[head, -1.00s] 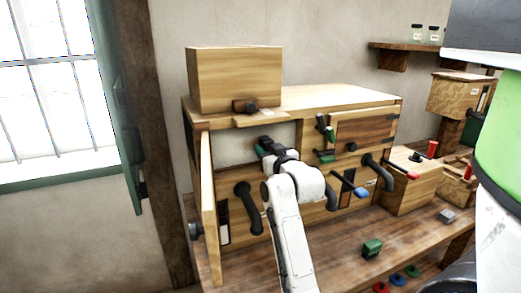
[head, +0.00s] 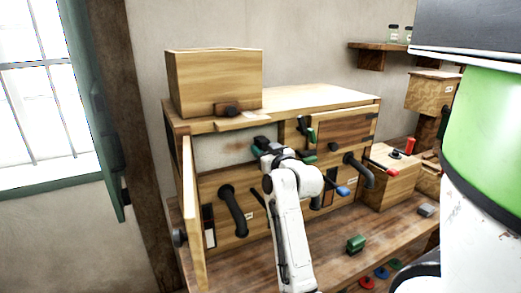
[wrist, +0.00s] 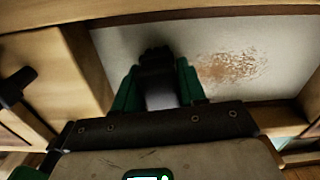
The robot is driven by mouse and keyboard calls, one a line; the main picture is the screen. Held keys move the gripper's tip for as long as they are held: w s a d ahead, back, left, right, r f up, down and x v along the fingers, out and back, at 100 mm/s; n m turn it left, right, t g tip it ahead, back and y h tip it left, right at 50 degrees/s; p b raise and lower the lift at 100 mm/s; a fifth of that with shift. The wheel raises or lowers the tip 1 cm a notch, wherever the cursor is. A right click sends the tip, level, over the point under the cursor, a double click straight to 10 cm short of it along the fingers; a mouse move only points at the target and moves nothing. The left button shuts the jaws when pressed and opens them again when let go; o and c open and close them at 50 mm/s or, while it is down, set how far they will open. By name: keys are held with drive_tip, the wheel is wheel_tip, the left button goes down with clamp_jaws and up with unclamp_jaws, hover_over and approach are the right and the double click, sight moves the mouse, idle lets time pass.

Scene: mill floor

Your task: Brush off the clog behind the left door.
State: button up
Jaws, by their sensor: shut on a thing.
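The left door (head: 193,220) of the wooden cabinet stands swung open towards me. Behind it is a pale panel (head: 215,151) in an open compartment. In the wrist view the clog (wrist: 227,68) is a brown, speckled patch on that pale panel (wrist: 285,50). My gripper (head: 258,148) reaches into the compartment; its green fingers (wrist: 155,82) are shut on a dark thing (wrist: 156,58), probably the brush. The held thing is left of the clog in the wrist view. Whether it touches the panel I cannot tell.
A wooden box (head: 215,82) stands on the cabinet top. Dark curved pipes (head: 234,210) stick out of the cabinet front below the compartment. A green block (head: 356,244) and coloured rings (head: 381,272) lie on the bench. A shuttered window is at the left.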

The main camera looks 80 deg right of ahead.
sight(242, 144)
drive_tip(key=shift+w+a+p, duration=0.2)
drive_tip(key=shift+w+a, duration=0.45)
drive_tip(key=shift+w, duration=0.25)
drive_tip(key=shift+w+a+p, duration=0.15)
drive_tip(key=shift+w+a, duration=0.5)
drive_tip(key=shift+w, duration=0.2)
drive_tip(key=shift+w+a, duration=2.15)
drive_tip(key=shift+w, duration=0.05)
drive_tip(key=shift+w+a+r+b, duration=0.1)
drive_tip(key=shift+w+a+b, duration=0.1)
drive_tip(key=shift+w+a, duration=0.45)
drive_tip(key=shift+w+a+b, duration=0.2)
drive_tip(key=shift+w+a, duration=0.2)
drive_tip(key=shift+w, duration=0.35)
drive_tip(key=shift+r+p, duration=0.65)
drive_tip(key=shift+s+d+p, duration=1.1)
drive_tip(key=shift+s+d, duration=0.3)
drive_tip(key=shift+s, duration=0.25)
drive_tip(key=shift+s+d+p, duration=1.05)
drive_tip(key=shift+s+d, duration=0.35)
drive_tip(key=shift+s, duration=0.2)
drive_tip(key=shift+s+d+f, duration=0.1)
drive_tip(key=shift+s+d, duration=1.65)
drive_tip(key=shift+s, duration=0.3)
drive_tip(key=shift+w, duration=0.15)
